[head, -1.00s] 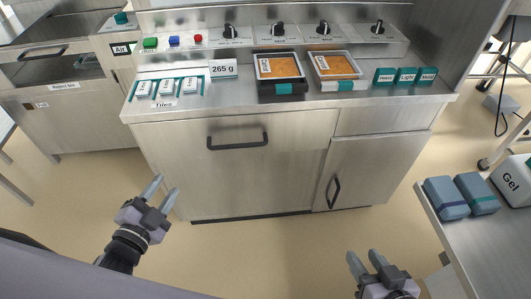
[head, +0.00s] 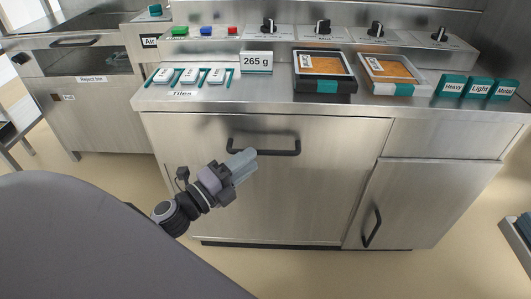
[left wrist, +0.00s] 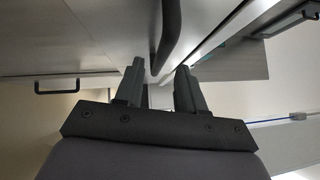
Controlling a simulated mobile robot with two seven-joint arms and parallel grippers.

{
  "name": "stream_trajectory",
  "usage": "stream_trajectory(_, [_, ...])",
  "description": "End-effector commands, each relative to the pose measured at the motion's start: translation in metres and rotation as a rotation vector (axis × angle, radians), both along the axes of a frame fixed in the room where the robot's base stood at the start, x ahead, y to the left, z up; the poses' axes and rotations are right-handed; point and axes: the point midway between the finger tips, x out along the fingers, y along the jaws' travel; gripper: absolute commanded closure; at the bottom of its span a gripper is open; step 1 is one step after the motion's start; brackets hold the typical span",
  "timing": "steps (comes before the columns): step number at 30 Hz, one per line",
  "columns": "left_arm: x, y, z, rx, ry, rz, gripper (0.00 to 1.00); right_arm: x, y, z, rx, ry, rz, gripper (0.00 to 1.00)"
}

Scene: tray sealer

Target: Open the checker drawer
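The drawer (head: 290,195) is a wide brushed-metal front under the counter, and it is shut. Its dark bar handle (head: 280,154) runs across the upper part. My left gripper (head: 246,160) is at the left end of this handle, in front of the drawer. The left wrist view shows the gripper's two fingers (left wrist: 160,68) apart, with the dark handle bar (left wrist: 170,28) curving down to the gap between them. The fingers do not visibly clamp the bar, and I cannot tell whether they touch it. My right gripper is out of view.
The counter (head: 150,97) above holds white tiles (head: 190,75), a 265 g display (head: 256,62), a dark tray (head: 325,86), a white tray (head: 408,88) and teal blocks (head: 480,88). A cabinet door with a vertical handle (head: 372,227) is at right. A reject bin unit (head: 95,110) stands at left.

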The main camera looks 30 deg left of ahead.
Motion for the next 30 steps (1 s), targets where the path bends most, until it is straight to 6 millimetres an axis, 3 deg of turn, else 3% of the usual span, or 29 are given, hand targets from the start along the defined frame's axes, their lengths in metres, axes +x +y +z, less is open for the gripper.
stream_trajectory(9, [0.038, -0.009, 0.005, -0.001, 0.000, -0.001, 0.61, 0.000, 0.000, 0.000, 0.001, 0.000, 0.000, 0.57])
stream_trajectory(22, [0.047, -0.012, 0.006, -0.003, 0.003, 0.001, 0.61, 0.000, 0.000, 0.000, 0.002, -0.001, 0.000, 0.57])
stream_trajectory(23, [0.047, -0.012, 0.006, -0.003, 0.003, 0.001, 0.64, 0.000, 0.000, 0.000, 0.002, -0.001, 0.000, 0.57])
stream_trajectory(26, [0.047, -0.012, 0.006, -0.003, 0.002, 0.001, 0.97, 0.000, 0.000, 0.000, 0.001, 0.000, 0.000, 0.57])
stream_trajectory(30, [0.047, -0.012, 0.006, -0.003, 0.002, 0.001, 1.00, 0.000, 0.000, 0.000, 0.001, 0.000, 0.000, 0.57])
